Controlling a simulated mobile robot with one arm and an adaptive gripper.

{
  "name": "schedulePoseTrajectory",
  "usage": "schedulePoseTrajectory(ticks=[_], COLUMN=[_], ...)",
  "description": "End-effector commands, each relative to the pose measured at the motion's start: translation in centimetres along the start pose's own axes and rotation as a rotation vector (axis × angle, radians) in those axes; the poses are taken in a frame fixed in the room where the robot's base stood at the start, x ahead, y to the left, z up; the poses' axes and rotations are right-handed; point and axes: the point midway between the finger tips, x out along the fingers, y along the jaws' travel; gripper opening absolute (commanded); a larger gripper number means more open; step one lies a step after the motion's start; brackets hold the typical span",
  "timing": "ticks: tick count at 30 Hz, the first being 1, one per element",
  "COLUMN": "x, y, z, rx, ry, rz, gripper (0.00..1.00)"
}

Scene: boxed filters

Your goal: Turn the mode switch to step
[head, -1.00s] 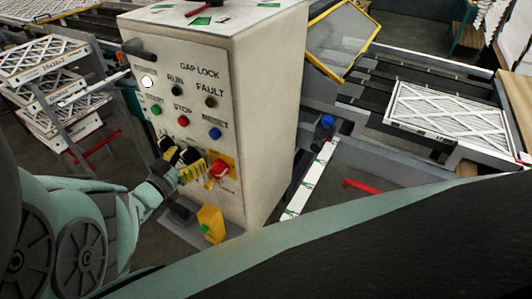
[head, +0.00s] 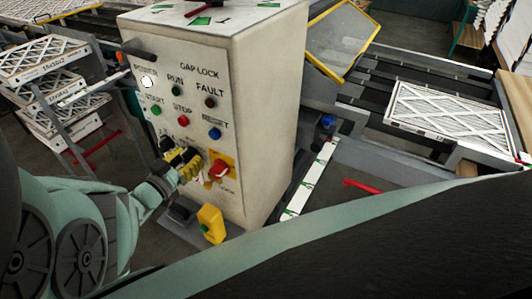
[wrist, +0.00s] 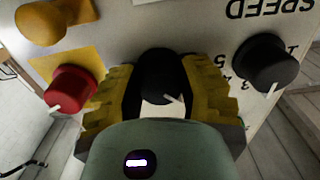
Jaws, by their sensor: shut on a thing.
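The mode switch is a black knob (wrist: 160,72) on the control box front, with a white pointer mark toward its lower right in the wrist view. My gripper (wrist: 161,85) is shut on it, one yellow ribbed finger on each side. In the head view, my gripper (head: 187,163) is at the lower front of the control box (head: 265,110) and hides most of the switch. The switch's position labels cannot be read, so its setting cannot be told.
Left of the switch in the wrist view is a red rotary switch (wrist: 70,90) on a yellow plate; right is the black SPEED knob (wrist: 265,63). Buttons and lamps sit above in the head view. Boxed filters (head: 450,115) lie at right.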

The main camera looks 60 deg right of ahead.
Motion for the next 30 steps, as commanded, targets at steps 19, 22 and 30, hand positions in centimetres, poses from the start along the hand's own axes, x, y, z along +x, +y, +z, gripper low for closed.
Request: schedulePoseTrajectory(ticks=[19, 22, 30], x=[-0.07, -0.08, -0.06], y=[-0.04, -0.01, -0.02], z=[0.37, 0.43, 0.52], rx=[0.261, 0.343, 0.565], ry=[-0.005, -0.003, -0.004], rz=[-0.001, 0.001, 0.001], gripper=[0.00, 0.00, 0.00])
